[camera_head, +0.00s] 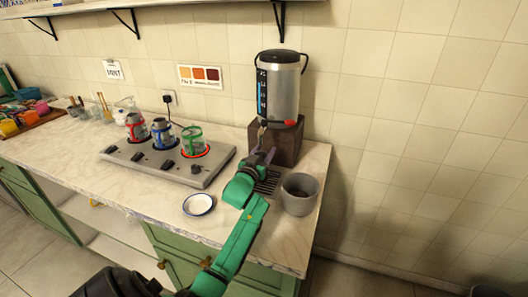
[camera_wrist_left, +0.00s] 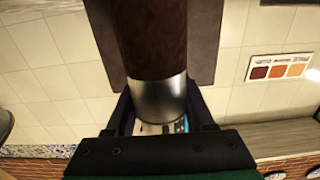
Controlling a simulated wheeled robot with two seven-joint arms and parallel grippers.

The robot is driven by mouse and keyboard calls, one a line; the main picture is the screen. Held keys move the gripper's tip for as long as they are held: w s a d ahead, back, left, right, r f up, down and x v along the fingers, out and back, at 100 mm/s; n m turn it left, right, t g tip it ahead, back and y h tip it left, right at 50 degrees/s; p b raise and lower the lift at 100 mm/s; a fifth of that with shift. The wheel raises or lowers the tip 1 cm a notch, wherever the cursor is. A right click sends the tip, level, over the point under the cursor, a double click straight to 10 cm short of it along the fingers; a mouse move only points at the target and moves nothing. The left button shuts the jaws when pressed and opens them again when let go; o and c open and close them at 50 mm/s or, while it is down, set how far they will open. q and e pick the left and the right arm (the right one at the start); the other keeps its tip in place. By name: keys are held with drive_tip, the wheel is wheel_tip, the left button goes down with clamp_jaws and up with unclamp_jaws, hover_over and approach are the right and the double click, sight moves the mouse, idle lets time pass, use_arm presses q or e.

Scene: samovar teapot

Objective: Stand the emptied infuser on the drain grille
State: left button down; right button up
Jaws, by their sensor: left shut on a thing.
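My left gripper (camera_head: 262,160) is beside the wooden block under the drinks dispenser, above the back of the drain grille (camera_head: 268,183). In the left wrist view, which looks upside down, the same gripper (camera_wrist_left: 158,108) is shut around a cylinder with a shiny silver band and a dark brown body, apparently the infuser (camera_wrist_left: 155,45). Its far end runs out of the picture. In the head view the infuser is mostly hidden by the gripper, and I cannot tell whether it touches the grille. My right gripper is not in view.
A grey cup (camera_head: 299,197) stands just right of the grille. The dispenser (camera_head: 279,88) rests on a dark block (camera_head: 287,150). A white saucer (camera_head: 198,204) lies left of my arm. A grey panel (camera_head: 208,180) holds several coloured glass holders. Counter near the saucer is clear.

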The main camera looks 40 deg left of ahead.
use_arm(q)
drive_tip(key=shift+s, duration=0.1)
drive_tip(key=shift+c, duration=1.4)
unclamp_jaws()
drive_tip(key=shift+f, duration=0.1)
drive_tip(key=v, duration=1.2)
drive_tip(key=shift+b, duration=0.4)
drive_tip(key=shift+d, duration=0.1)
